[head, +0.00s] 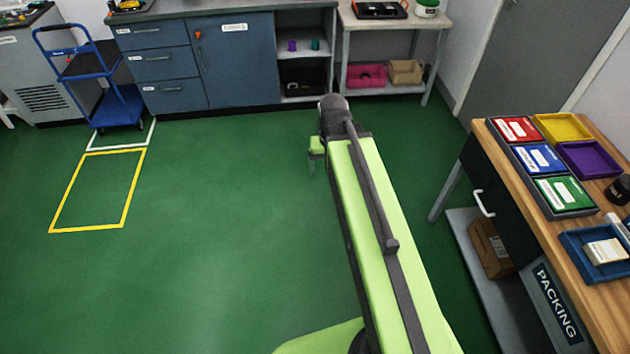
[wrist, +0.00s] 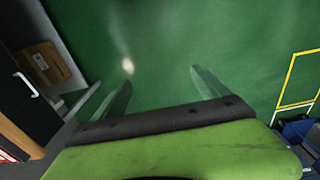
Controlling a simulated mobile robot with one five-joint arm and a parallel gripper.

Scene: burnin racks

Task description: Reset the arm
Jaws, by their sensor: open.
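My green arm reaches forward over the open floor in the head view. My gripper (head: 312,162) shows only in part at its far end, mostly hidden behind the arm. In the wrist view my gripper (wrist: 160,88) has its two fingers spread apart, with only green floor (wrist: 165,40) between and beyond them. It is open, holds nothing and touches nothing that I can see.
The packing bench (head: 590,268) stands at the right with trays on top and a cardboard box (head: 490,248) on its lower shelf. Blue-grey cabinets (head: 238,65) line the back. A blue cart (head: 85,70) stands at the back left. The left floor is clear around a yellow outline (head: 125,192).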

